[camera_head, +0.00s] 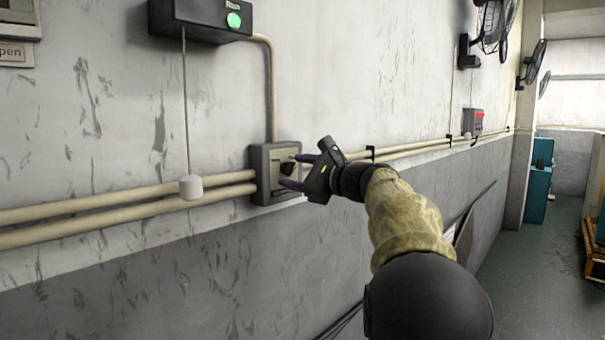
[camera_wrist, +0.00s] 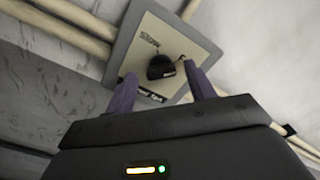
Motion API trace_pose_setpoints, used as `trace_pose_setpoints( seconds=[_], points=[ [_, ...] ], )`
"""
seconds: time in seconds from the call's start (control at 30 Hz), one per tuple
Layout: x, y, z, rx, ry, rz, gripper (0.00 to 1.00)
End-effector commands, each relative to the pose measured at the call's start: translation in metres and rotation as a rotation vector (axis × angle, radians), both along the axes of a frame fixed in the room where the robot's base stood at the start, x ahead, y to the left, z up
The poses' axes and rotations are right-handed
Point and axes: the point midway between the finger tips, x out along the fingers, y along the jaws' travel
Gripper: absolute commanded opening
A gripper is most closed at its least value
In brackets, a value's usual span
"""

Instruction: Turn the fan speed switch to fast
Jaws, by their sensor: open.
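The fan speed switch is a grey box (camera_head: 262,176) on the wall with a small dark knob (camera_head: 287,169). In the wrist view its pale plate (camera_wrist: 190,45) carries the word "Slow" near the top and a black knob (camera_wrist: 160,67) in the middle. A second label (camera_wrist: 151,94) below the knob is partly legible. My gripper (camera_head: 294,171) is open in front of the switch. In the wrist view its purple fingertips (camera_wrist: 159,70) stand on either side of the knob, one left and one right. I cannot tell whether they touch it.
Cream pipes (camera_head: 130,203) run along the wall on both sides of the switch. A dark box with a green light (camera_head: 234,20) hangs above, with a pull cord and white handle (camera_head: 190,187) to the left. Wall fans (camera_head: 492,25) and a red-lit box (camera_head: 474,122) are farther right.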

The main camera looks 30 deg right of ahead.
Motion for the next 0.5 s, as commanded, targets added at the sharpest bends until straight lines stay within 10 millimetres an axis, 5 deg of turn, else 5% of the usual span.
trace_pose_setpoints(
  seconds=[0.23,0.5],
  points=[
    [-0.017,-0.007,-0.001,-0.002,-0.003,-0.004,0.55],
    [-0.066,-0.026,-0.003,-0.002,-0.003,-0.008,0.55]
  ],
)
